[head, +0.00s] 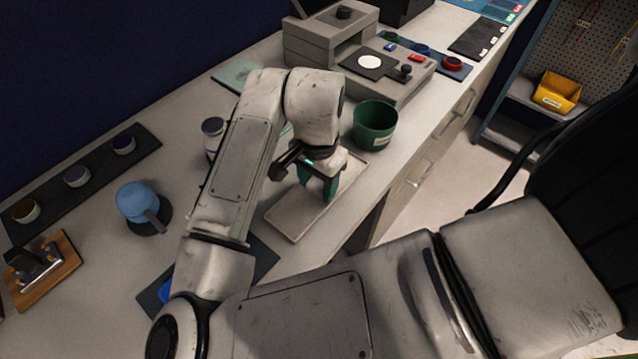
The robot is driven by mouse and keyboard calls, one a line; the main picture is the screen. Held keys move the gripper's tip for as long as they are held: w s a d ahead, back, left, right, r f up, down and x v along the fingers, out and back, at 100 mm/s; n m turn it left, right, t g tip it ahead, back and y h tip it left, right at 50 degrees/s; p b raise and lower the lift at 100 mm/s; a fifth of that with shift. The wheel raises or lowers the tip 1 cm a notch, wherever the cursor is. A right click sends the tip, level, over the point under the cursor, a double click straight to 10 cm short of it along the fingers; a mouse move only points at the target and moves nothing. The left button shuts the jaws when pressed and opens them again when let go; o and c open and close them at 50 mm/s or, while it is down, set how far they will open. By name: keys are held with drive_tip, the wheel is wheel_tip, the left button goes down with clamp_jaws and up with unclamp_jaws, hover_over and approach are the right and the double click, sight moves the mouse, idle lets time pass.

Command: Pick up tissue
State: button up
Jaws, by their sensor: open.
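My gripper (320,192), with teal fingers, points down over a pale shallow tray (288,224) near the counter's front edge. Its jaws are open. I cannot tell whether the fingertips touch the tray or hover above it. I cannot make out a tissue anywhere in the head view. My arm and gripper cover part of the tray and the counter behind it, so something there may be hidden.
A green tub (374,126) stands close behind and right of my gripper. A grey machine (350,55) is at the back. A blue mug-like thing (137,200) and a dark strip with small jars (77,176) are at left. The counter's front edge drops off at right.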

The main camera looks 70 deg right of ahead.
sight(319, 184)
drive_tip(key=c, duration=0.7)
drive_tip(key=shift+r, duration=0.5)
wheel_tip(319, 184, up, 2)
drive_tip(key=shift+s+r, duration=0.1)
drive_tip(key=shift+r, duration=0.15)
drive_tip(key=s+a+r+p, duration=0.1)
drive_tip(key=s+r+p, duration=0.2)
drive_tip(key=s, duration=0.1)
drive_tip(key=s+a+r+p, duration=0.1)
drive_tip(key=s+r+p, duration=0.2)
drive_tip(key=s+p, duration=0.1)
drive_tip(key=s+a+r+p, duration=0.2)
drive_tip(key=s+r+p, duration=0.1)
drive_tip(key=s, duration=0.2)
drive_tip(key=shift+s+r+p, duration=0.1)
drive_tip(key=shift+r+p, duration=0.25)
